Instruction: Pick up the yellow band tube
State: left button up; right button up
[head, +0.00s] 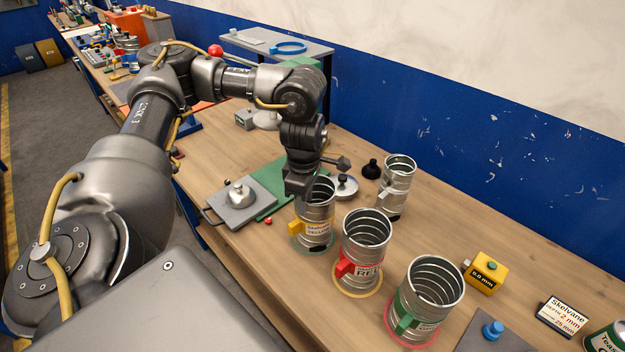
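The yellow band tube (318,232) is a ribbed metal spiral duct with a yellow tab and a label reading Skelvane YELLOW. It stands upright on a green ring (297,246) on the wooden bench. My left gripper (300,192) points down at the left part of this tube's rim and covers some of it. Its fingertips are dark and partly hidden, so I cannot tell whether they are open or shut, or touching the tube. My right gripper is not in view.
A red-banded tube (366,232) and a green-banded tube (433,285) stand close by to the right. A plain tube (397,178) stands behind. A lidded metal piece (344,187) and a grey plate (240,212) lie near. A yellow block (485,279) sits further right.

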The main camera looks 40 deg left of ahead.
aim_at(310, 217)
pick_arm(q)
jog(key=shift+s+d+f, duration=0.1)
jog(key=shift+s+f, duration=0.05)
notch_tip(310, 217, down, 5)
jog(key=shift+r+p, duration=0.1)
jog(key=shift+p, duration=0.7)
grip_shut()
jog(key=shift+d, duration=0.1)
dwell(0.8)
